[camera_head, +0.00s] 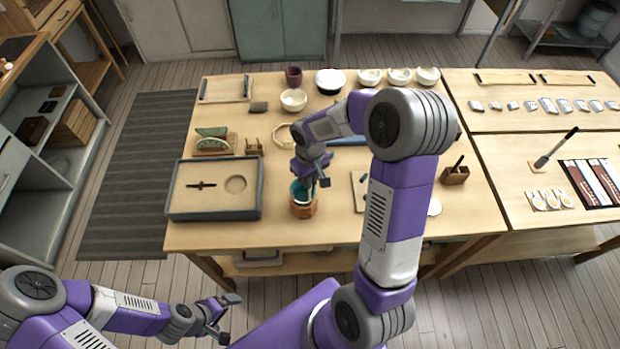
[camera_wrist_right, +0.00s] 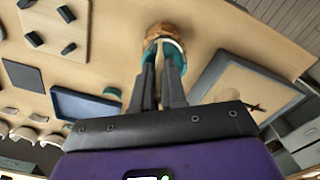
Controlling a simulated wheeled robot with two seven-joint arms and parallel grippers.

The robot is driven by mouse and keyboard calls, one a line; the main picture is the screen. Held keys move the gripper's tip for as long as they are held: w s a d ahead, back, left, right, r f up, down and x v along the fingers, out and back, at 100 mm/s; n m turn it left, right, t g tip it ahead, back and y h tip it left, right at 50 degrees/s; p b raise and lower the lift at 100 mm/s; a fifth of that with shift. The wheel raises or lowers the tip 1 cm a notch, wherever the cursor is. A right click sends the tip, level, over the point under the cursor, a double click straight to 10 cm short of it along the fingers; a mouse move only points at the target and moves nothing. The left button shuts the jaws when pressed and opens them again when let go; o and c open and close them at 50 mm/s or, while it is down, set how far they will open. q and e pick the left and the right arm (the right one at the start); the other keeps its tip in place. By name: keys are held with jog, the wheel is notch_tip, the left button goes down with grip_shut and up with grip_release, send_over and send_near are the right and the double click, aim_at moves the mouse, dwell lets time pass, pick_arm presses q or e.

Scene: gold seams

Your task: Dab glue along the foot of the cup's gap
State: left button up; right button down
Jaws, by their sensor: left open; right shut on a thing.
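The teal cup (camera_head: 299,193) stands in a round wooden holder (camera_head: 303,210) near the table's front edge. The cup also shows between and around the fingertips in the right wrist view (camera_wrist_right: 177,47). My right gripper (camera_head: 311,180) is directly over the cup, pointing down. It is shut on a thin pale stick (camera_wrist_right: 158,70), whose far end reaches to the cup and holder. Whether the tip touches the cup I cannot tell. The cup's gap is largely hidden by my fingers. My left gripper (camera_head: 220,318) is open and empty, low in front of the table.
A grey-rimmed tray (camera_head: 215,213) with a dark tool lies left of the cup. A rack with a teal piece (camera_head: 210,140) stands behind it. Bowls (camera_head: 293,100) stand at the back.

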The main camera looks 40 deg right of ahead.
jog(key=shift+r, duration=0.35)
jog(key=shift+r+p, duration=3.1)
jog(key=shift+r, duration=0.8)
jog(key=shift+f, duration=0.1)
